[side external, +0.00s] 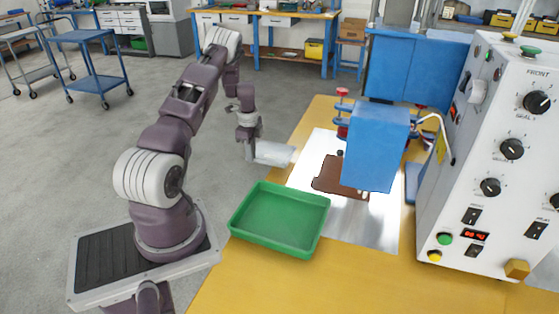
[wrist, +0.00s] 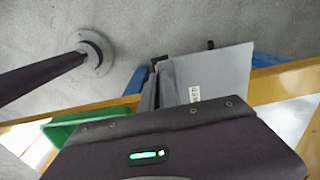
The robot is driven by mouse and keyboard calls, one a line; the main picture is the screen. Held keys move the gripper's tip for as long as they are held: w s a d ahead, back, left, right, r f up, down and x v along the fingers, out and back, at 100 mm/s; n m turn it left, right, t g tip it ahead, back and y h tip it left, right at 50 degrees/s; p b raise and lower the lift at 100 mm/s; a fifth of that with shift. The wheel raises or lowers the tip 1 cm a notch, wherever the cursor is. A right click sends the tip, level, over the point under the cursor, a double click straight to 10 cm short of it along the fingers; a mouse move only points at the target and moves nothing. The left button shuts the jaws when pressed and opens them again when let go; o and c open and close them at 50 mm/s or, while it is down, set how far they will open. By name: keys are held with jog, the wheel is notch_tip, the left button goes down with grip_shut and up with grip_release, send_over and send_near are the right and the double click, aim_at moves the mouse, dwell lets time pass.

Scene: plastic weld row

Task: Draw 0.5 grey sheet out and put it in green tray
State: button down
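My gripper (side external: 250,155) is shut on the edge of a thin grey sheet (side external: 274,153). The sheet sticks out to the right of the fingers, near the left edge of the yellow bench and behind the tray. In the wrist view the grey sheet (wrist: 212,75) sits against the fingers (wrist: 158,85) and carries a small white label, too small to read surely. The green tray (side external: 280,220) lies empty on the bench, nearer the camera than my gripper. Part of the tray (wrist: 62,128) shows at the lower left of the wrist view.
A brown sheet (side external: 332,178) lies on a shiny metal plate (side external: 350,229) under the blue machine head (side external: 376,147). The white control box (side external: 490,160) stands at the right. Bare yellow bench (side external: 330,285) lies in front of the tray.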

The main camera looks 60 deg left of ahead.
jog(key=s+a, duration=1.3)
jog(key=a, duration=0.1)
jog(key=shift+s, duration=0.4)
notch_tip(320, 180, up, 12)
jog(key=m, duration=1.8)
send_over(275, 205)
notch_tip(275, 205, down, 15)
jog(key=shift+f, duration=0.1)
